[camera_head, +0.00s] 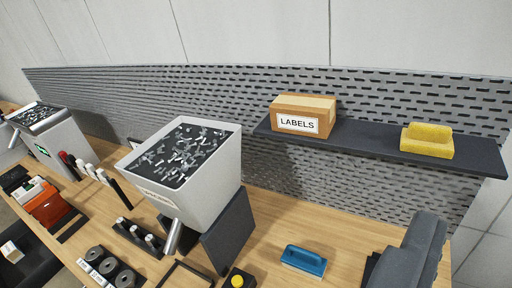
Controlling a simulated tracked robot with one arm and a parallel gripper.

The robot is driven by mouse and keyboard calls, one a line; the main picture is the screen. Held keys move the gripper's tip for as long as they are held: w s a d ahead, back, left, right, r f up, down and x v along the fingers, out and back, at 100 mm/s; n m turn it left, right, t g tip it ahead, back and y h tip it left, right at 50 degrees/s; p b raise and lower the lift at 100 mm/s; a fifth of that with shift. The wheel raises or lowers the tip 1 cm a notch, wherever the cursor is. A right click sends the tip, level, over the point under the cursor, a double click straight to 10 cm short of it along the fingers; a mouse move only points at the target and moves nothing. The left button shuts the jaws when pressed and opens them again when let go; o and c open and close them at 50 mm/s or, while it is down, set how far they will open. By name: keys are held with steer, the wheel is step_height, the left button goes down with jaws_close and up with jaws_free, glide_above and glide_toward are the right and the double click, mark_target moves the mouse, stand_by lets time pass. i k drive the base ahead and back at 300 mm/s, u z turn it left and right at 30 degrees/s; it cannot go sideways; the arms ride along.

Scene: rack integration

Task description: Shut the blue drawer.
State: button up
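I cannot make out a blue drawer in this view. The only clearly blue thing is a small low block (303,260) with a raised grip-like top, lying on the wooden bench at the bottom, right of centre. I cannot tell what it is, and it does not look like a drawer. My gripper does not show.
A light grey bin (226,165) of screws stands at centre, and another bin (62,140) stands at left. A dark shelf (375,143) holds a LABELS box (303,115) and a yellow sponge-like block (427,141). A bulky dark grey object (412,250) stands at lower right.

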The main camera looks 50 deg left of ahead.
mark_target(25, 252)
steer(key=u, duration=2)
steer(key=k, duration=1.35)
steer(key=u, duration=0.95)
steer(key=i, duration=1)
